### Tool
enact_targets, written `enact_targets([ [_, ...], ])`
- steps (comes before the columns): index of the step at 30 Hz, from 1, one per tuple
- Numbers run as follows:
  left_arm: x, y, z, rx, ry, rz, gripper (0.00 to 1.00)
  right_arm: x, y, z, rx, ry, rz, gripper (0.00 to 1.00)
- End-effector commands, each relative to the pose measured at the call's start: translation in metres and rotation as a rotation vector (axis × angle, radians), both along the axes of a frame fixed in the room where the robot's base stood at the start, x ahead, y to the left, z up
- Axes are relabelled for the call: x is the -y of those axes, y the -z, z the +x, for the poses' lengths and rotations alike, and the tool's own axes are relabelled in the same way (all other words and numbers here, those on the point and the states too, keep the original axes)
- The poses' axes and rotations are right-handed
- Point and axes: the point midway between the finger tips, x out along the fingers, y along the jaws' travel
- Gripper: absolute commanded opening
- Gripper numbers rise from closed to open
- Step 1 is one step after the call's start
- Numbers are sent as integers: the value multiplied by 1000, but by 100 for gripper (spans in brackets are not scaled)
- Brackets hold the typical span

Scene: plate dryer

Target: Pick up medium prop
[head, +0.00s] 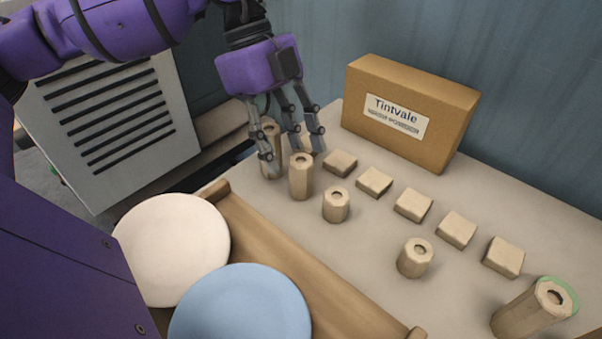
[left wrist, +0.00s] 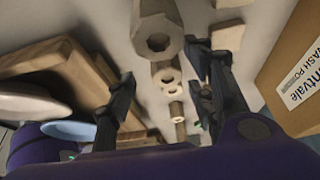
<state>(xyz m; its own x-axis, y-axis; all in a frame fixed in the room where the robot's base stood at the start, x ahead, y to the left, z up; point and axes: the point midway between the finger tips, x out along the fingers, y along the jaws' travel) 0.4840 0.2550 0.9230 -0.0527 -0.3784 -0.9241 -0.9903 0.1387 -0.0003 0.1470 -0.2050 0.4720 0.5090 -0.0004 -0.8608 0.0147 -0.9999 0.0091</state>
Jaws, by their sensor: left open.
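Several wooden posts with a hole in the top stand in a row; none is marked as the medium prop. In the head view a post of middling height (head: 301,178) stands beside my left gripper (head: 292,158). A taller post (head: 270,133) stands behind it, partly hidden by the fingers. A short post (head: 336,206) stands to the right. My left gripper is open, its fingers pointing down around the far end of the row. In the left wrist view the open fingers (left wrist: 165,95) flank a line of posts (left wrist: 157,30). Contact cannot be told. My right gripper is not in view.
Several wooden blocks (head: 413,205) lie in a row in front of a cardboard box (head: 410,112). A white plate (head: 172,248) and a blue plate (head: 242,308) rest by a wooden rack (head: 300,270).

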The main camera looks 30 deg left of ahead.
Motion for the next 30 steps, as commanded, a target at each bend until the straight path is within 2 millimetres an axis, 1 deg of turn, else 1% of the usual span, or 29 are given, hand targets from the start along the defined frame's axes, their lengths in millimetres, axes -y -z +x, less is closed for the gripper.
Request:
enact_targets([
  [6,15,30,3,-2,3,-4,49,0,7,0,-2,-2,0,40],
  [9,19,41,2,-2,2,-2,49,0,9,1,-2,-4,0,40],
  [13,21,46,2,-1,0,0,49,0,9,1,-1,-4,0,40],
  [18,21,46,2,0,0,1,49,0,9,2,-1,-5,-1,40],
  [19,21,46,2,0,0,0,48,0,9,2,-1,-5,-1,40],
  [30,21,46,2,0,0,0,0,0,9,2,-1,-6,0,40],
])
